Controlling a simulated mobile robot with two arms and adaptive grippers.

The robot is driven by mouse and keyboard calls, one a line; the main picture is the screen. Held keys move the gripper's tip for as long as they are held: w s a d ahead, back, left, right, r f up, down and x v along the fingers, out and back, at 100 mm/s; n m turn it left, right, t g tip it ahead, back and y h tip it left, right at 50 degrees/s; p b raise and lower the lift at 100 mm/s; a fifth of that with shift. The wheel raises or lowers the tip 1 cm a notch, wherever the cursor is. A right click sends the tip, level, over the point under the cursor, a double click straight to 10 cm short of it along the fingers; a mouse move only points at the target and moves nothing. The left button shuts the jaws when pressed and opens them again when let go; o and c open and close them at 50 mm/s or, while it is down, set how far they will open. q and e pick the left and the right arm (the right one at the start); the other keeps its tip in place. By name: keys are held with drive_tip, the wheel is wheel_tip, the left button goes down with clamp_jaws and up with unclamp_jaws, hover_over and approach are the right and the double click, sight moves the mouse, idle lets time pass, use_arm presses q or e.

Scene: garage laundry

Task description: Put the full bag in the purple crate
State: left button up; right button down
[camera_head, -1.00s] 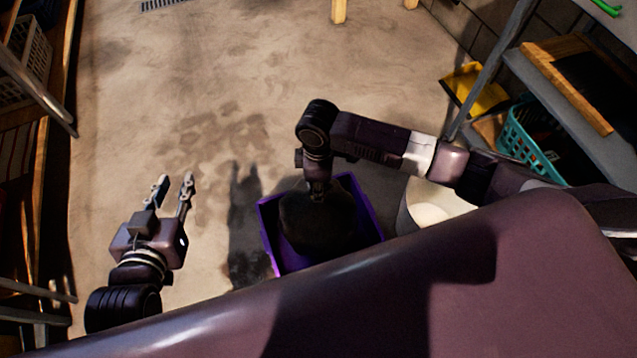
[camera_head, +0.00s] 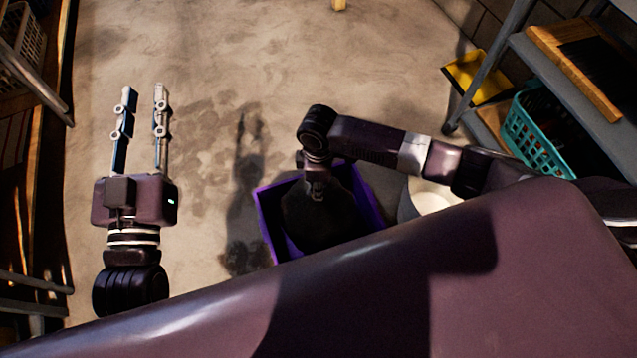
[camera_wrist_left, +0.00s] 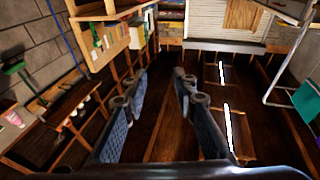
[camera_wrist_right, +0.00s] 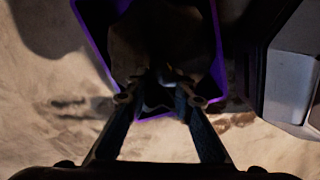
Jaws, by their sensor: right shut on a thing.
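The purple crate (camera_head: 268,225) stands on the floor in front of my body in the head view; its near side is hidden by my own body. The dark full bag (camera_head: 318,218) is within the crate's outline, below my right gripper (camera_head: 318,190). My right gripper is shut on the top of the bag. The right wrist view shows the fingers (camera_wrist_right: 165,95) meeting at the bag (camera_wrist_right: 155,45), with the purple rim (camera_wrist_right: 216,60) around it. I cannot tell whether the bag rests on the crate floor. My left gripper (camera_head: 143,95) is open and empty, left of the crate.
A white bucket (camera_head: 425,200) stands right of the crate, below my right arm. At the right are a shelf rack with a teal basket (camera_head: 530,135) and a yellow dustpan-like thing (camera_head: 478,78). Shelving lines the left edge. The middle floor is clear.

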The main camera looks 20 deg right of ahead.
drive_tip(key=shift+w+f, duration=0.1)
drive_tip(key=shift+f, duration=0.05)
use_arm(q)
drive_tip(key=shift+s+r+t, duration=0.15)
drive_tip(key=shift+r+t, duration=0.15)
drive_tip(key=shift+r, duration=0.35)
use_arm(e)
drive_tip(key=c, duration=2.1)
unclamp_jaws()
drive_tip(key=shift+f, duration=0.25)
drive_tip(key=o, duration=0.4)
drive_tip(key=shift+o, duration=0.2)
